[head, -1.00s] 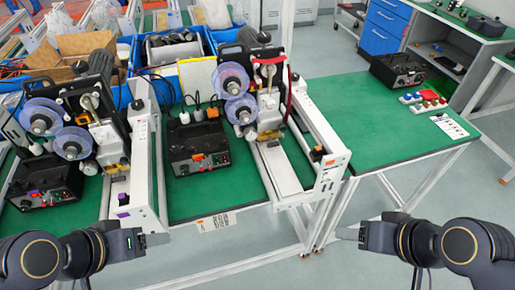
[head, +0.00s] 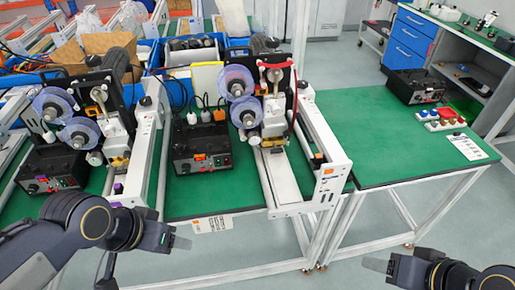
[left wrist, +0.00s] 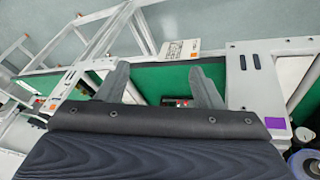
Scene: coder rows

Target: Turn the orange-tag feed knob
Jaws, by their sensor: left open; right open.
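Two coder machines stand side by side on green-topped benches. The right machine (head: 283,180) has a small orange tag (head: 318,156) on its white rail's front end, with a small dark part beside it; the feed knob's shape is too small to make out. The left machine has a purple tag (head: 118,188), also in the left wrist view (left wrist: 277,124). My left gripper (head: 182,242) is open and empty, in front of the bench edge between the machines; its spread fingers show in the left wrist view (left wrist: 162,85). My right gripper (head: 375,264) is open and empty, well right of and below the orange tag.
Black control boxes (head: 202,148) stand beside the machines. The right bench (head: 360,125) is mostly clear, with a black box (head: 415,87), small coloured parts and a white card (head: 466,147) at its far right. Floor shows in front of the benches.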

